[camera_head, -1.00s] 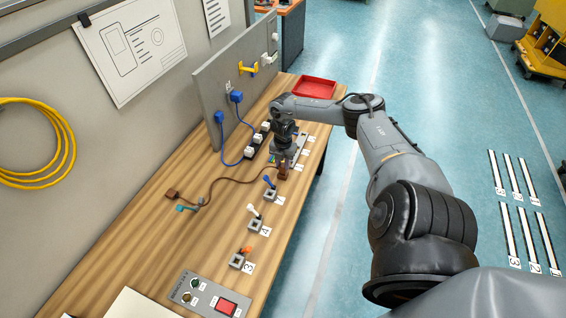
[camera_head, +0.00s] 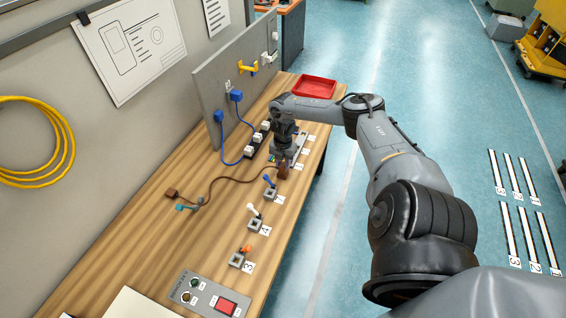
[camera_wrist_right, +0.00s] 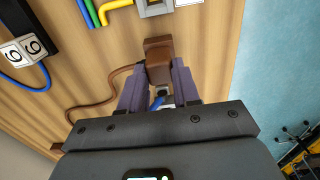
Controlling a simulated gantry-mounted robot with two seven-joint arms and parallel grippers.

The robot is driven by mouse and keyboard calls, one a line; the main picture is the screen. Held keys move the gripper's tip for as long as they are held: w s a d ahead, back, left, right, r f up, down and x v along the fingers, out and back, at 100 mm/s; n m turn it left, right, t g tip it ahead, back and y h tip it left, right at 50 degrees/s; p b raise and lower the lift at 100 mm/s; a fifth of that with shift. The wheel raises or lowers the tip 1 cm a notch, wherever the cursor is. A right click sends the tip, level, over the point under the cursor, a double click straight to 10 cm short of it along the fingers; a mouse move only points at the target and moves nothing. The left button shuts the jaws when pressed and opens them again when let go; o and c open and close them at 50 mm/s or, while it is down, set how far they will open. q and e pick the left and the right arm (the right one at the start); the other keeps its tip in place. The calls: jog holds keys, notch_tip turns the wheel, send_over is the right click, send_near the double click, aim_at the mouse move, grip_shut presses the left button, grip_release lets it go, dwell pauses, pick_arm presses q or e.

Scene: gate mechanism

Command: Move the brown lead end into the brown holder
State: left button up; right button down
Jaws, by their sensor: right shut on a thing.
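The brown lead end (camera_head: 283,172) is a brown block on a thin brown cable. My right gripper (camera_head: 284,160) is shut on it, above the right part of the table. In the right wrist view my right gripper (camera_wrist_right: 160,82) has its two purple-grey fingers on either side of the brown lead end (camera_wrist_right: 158,60). The brown cable (camera_head: 228,181) curves left over the table to another brown block (camera_head: 171,194). A grey holder (camera_wrist_right: 155,8) shows past the lead end in the wrist view; I cannot tell if it is the brown one. My left gripper is not in view.
Grey holders with a blue (camera_head: 270,181), a white (camera_head: 254,211) and an orange piece (camera_head: 245,250) stand nearer. White blocks (camera_head: 258,138) and blue cables lie beyond, beside an upright panel (camera_head: 210,90). A red tray (camera_head: 315,88) sits at the far end.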

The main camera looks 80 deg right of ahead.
jog(key=shift+f, duration=0.2)
jog(key=c, duration=0.7)
grip_release()
jog(key=shift+r, duration=0.15)
